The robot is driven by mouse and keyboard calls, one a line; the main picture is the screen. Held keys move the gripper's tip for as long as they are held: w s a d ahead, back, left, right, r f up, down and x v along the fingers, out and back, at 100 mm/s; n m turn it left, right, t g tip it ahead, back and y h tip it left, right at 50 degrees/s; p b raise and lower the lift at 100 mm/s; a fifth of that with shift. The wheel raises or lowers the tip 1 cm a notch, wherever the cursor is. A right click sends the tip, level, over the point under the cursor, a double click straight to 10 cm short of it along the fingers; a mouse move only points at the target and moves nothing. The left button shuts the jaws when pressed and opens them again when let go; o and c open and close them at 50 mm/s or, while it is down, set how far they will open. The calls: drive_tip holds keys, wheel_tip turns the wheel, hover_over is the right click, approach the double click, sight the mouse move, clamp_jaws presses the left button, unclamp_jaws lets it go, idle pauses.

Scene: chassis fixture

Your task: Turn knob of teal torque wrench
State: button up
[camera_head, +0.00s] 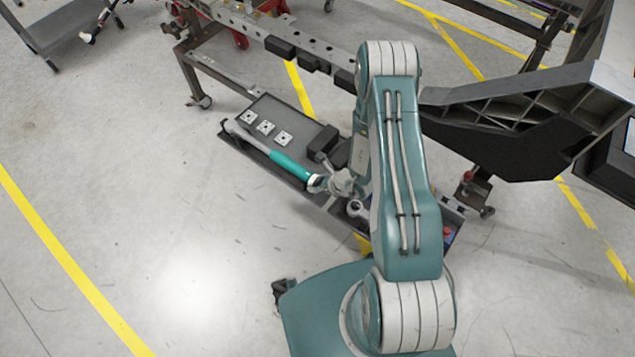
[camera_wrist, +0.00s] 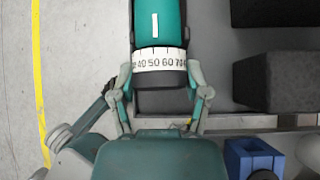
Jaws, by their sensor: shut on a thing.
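The torque wrench has a teal handle (camera_head: 292,167) and lies along the near edge of a dark tray in the head view. In the wrist view its teal handle (camera_wrist: 159,22) enters from the top, with a white scale ring (camera_wrist: 160,59) reading 40 50 60 70. Below the ring is the black end knob (camera_wrist: 163,100). My gripper (camera_wrist: 162,85) is shut on this knob, one finger at each side. In the head view my gripper (camera_head: 343,184) is at the wrench's right end, and the knob is hard to make out there.
The dark tray (camera_head: 238,140) also carries square metal plates (camera_head: 266,127) and black blocks (camera_head: 322,138). A blue part (camera_wrist: 250,158) is at the lower right of the wrist view. A steel frame (camera_head: 205,72) stands behind. The floor at left is clear.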

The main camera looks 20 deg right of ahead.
drive_tip(key=o, duration=1.2)
drive_tip(key=shift+c, duration=0.2)
drive_tip(key=v, duration=1.2)
drive_tip(key=a+r+n+g+y, duration=0.1)
drive_tip(key=a+r+n+g, duration=0.1)
drive_tip(key=a+r+n, duration=0.65)
drive_tip(key=a+r+n+g+y, duration=0.15)
drive_tip(key=r+n, duration=0.45)
drive_tip(key=r, duration=0.7)
drive_tip(key=s+d+r+n+t+h, duration=0.1)
drive_tip(key=s+d+r+n+h, duration=0.1)
drive_tip(key=s+r+n+h, duration=0.2)
drive_tip(key=s+d+r+n+t+h, duration=0.1)
drive_tip(key=s+r+n+h, duration=0.3)
drive_tip(key=s+r+n, duration=0.5)
wheel_tip(320, 180, up, 6)
drive_tip(key=shift+s+d+f+n, duration=0.15)
drive_tip(key=shift+s+d+n, duration=0.25)
drive_tip(key=shift+d+n, duration=0.35)
